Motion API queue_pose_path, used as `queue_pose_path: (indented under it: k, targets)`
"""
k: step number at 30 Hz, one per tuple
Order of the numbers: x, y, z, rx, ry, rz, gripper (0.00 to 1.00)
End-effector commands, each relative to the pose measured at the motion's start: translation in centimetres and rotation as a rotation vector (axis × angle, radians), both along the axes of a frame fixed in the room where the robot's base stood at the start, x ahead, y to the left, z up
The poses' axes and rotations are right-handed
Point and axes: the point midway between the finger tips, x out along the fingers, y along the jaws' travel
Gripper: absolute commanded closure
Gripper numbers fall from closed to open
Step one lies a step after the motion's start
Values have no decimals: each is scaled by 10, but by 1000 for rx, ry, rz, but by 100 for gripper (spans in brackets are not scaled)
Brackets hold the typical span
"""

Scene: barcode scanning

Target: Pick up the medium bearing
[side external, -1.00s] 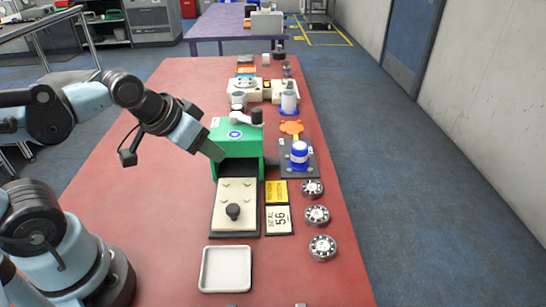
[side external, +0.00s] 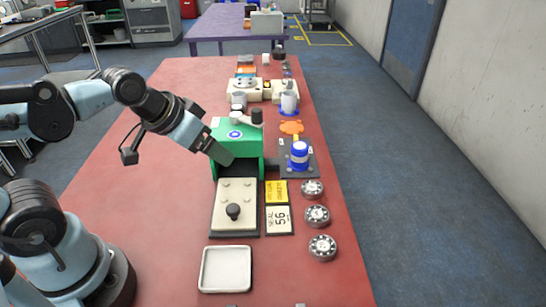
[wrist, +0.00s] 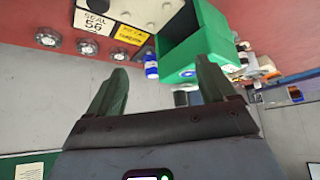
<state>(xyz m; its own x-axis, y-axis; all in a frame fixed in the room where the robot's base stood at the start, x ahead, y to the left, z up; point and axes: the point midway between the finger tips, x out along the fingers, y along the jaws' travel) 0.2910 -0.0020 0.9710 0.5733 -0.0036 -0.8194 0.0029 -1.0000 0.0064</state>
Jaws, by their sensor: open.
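Three round metal bearings stand in a row along the right edge of the red table: a far one (side external: 312,188), a middle one (side external: 317,215) and a near one (side external: 322,247). The near one looks largest and the far one smallest, so the middle one looks like the medium bearing. All three also show at the upper left of the wrist view, with the middle one (wrist: 87,46) between the others. My gripper (side external: 226,155) is beside the top of the green box, left of and above the bearings. In the wrist view its fingers (wrist: 160,70) are spread, with nothing held.
Yellow and white label cards (side external: 278,220) lie between plate and bearings. A white tray (side external: 226,269) is in front. A blue-and-white bottle (side external: 299,155) stands behind the bearings. The left tabletop is clear.

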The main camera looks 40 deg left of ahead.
Motion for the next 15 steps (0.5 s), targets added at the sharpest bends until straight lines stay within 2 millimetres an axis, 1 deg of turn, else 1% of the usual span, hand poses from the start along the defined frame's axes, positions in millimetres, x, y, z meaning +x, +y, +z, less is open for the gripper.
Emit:
queue_pose_path:
  k: [5,9,15]
  targets:
    - [18,-17,13,-38,73,11,16]
    - [40,-39,23,-76,168,33,16]
    - [71,-76,26,-106,304,76,16]
